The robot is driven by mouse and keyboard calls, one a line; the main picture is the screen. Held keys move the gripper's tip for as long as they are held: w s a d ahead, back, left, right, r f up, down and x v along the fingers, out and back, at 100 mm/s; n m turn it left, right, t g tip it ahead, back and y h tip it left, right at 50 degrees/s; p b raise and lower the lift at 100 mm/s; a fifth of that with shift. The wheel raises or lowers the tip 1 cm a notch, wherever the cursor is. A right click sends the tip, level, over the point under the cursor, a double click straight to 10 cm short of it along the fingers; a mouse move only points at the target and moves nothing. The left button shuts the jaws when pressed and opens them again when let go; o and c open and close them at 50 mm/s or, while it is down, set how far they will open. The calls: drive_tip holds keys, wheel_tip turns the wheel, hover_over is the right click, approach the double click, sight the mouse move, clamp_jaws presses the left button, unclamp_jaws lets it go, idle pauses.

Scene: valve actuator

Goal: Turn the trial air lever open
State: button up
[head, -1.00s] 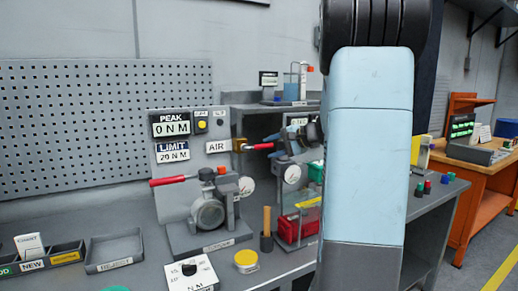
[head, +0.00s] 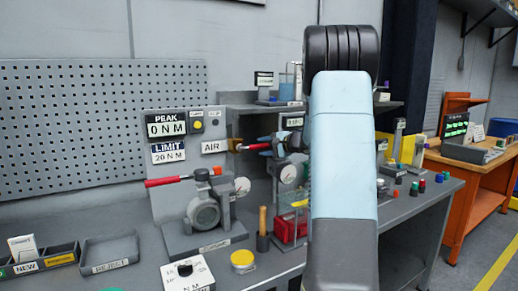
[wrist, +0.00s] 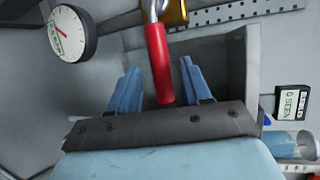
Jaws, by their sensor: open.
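The air lever has a red handle (head: 258,147) on a brass valve (head: 235,145), right of the AIR label (head: 213,147). The handle points right in the head view. In the wrist view the red handle (wrist: 158,65) hangs between the two blue fingers of my gripper (wrist: 160,72), its end near the palm. The fingers stand apart on either side with gaps, so my gripper is open and not gripping it. The brass valve body (wrist: 174,12) shows at the top of the wrist view. In the head view my arm hides part of the bench behind it.
Another red-handled lever (head: 167,181) is on the valve actuator (head: 205,212), lower left. A gauge (wrist: 72,33) is near my left finger in the wrist view. A reject tray (head: 110,251) is at left.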

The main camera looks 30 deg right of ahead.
sight(262, 147)
drive_tip(key=shift+x, duration=2.1)
clamp_jaws()
drive_tip(key=shift+f, duration=0.1)
